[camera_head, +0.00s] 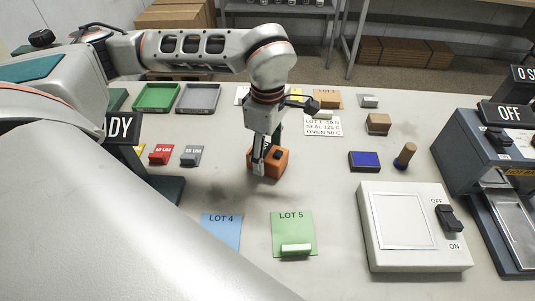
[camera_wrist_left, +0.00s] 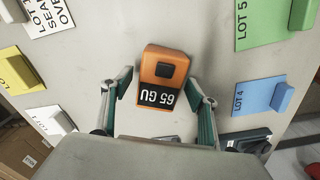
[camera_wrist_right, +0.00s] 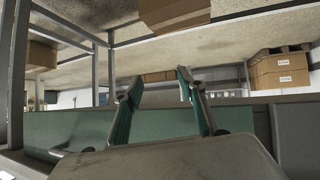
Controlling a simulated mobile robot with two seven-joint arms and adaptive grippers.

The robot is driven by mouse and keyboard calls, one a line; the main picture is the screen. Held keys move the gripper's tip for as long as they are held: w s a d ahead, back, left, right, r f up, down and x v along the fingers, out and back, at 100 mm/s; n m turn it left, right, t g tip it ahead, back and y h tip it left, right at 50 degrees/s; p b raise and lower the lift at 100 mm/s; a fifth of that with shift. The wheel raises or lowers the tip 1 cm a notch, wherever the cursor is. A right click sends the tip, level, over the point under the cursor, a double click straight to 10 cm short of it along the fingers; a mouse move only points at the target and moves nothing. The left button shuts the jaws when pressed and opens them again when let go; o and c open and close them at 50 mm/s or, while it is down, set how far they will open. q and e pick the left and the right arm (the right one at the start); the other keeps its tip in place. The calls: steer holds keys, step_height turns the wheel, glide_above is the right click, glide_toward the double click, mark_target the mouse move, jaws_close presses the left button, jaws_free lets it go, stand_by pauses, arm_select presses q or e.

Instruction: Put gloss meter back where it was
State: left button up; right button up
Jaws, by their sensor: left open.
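The gloss meter (camera_head: 274,162) is an orange block with a dark button, standing on the table near the middle in the head view. In the left wrist view the gloss meter (camera_wrist_left: 162,77) shows a black display reading "65 GU". My left gripper (camera_head: 262,165) is over it from above. In the left wrist view the fingers of my left gripper (camera_wrist_left: 163,90) stand open, one on each side of the meter, with gaps beside it. My right gripper (camera_wrist_right: 155,85) has its fingers apart with nothing between them. It points toward shelving, away from the table items.
A green LOT 5 card (camera_head: 293,225) and a blue LOT 4 card (camera_head: 221,232) lie in front. A white switch panel (camera_head: 400,232), a blue ink pad (camera_head: 364,161) and a wooden stamp (camera_head: 405,155) are right. Red and grey blocks (camera_head: 160,154) and trays (camera_head: 157,97) are left.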

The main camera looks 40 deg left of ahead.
mark_target(268, 152)
arm_select(q)
step_height(268, 152, up, 11)
steer(key=shift+p, duration=0.3)
steer(key=shift+f, duration=0.1)
stand_by(0.4)
